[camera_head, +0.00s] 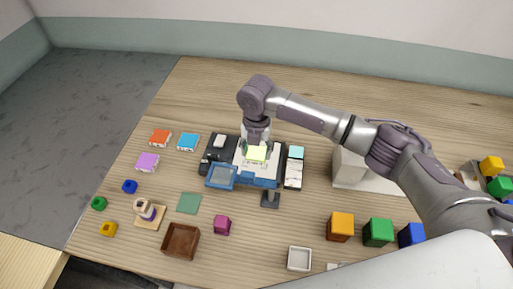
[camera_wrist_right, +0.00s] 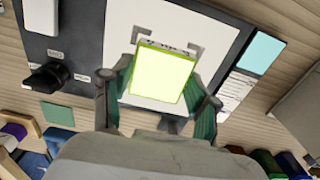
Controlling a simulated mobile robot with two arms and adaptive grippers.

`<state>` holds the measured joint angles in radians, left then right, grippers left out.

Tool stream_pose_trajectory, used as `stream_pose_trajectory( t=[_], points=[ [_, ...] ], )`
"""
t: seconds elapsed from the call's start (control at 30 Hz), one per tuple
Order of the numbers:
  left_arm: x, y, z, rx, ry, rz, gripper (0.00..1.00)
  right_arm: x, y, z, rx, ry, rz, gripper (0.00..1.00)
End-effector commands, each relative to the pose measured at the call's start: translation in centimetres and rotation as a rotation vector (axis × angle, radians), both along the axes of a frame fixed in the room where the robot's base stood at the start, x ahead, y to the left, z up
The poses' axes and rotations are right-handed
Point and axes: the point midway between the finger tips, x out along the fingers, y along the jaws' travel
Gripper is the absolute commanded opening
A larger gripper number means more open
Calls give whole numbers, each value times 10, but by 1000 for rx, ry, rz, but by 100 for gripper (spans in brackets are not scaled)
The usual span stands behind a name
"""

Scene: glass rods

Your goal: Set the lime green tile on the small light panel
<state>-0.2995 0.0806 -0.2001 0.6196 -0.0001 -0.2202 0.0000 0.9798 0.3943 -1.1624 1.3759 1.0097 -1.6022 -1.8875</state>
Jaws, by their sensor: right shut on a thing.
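The lime green tile (camera_head: 256,154) is pale and bright, and sits between the fingers of my right gripper (camera_head: 257,147). In the right wrist view the tile (camera_wrist_right: 157,76) has a green finger of the gripper (camera_wrist_right: 160,84) at either side, and the gripper is shut on it. The small light panel (camera_wrist_right: 215,45) is a white sheet-like surface with grey corner marks, set in a dark device. The tile is over its middle part; I cannot tell whether it touches the panel. In the head view the panel (camera_head: 241,170) is partly hidden by the tile and gripper. My left gripper is out of view.
A dark knob (camera_wrist_right: 48,77) is on the device's left. A cyan tile (camera_head: 296,152) lies on a white strip at its right. A blue-framed tray (camera_head: 221,176) is at its front. Coloured tiles, a brown box (camera_head: 181,241) and several cubes stand around. Bare table lies behind.

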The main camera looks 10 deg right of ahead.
Motion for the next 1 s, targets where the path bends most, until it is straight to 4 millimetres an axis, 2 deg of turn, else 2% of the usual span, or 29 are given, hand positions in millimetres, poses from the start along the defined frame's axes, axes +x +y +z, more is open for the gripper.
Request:
stream_pose_trajectory(
  t=[0.2, 0.23, 0.4, 0.77, 0.87, 1.0],
  points=[
    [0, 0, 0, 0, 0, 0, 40, 0, 0, 0, 1, 0, 0, 19],
    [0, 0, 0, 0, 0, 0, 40, 0, 0, 0, 1, 0, 0, 63],
    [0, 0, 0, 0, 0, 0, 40, 0, 0, 0, 1, 0, 0, 89],
    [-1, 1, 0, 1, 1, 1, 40, 0, 0, 2, 0, 1, 0, 89],
    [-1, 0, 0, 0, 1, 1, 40, 1, 0, 13, 2, -1, -1, 89],
    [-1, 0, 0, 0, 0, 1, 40, 1, 0, 40, 2, -4, 0, 89]
  ],
)
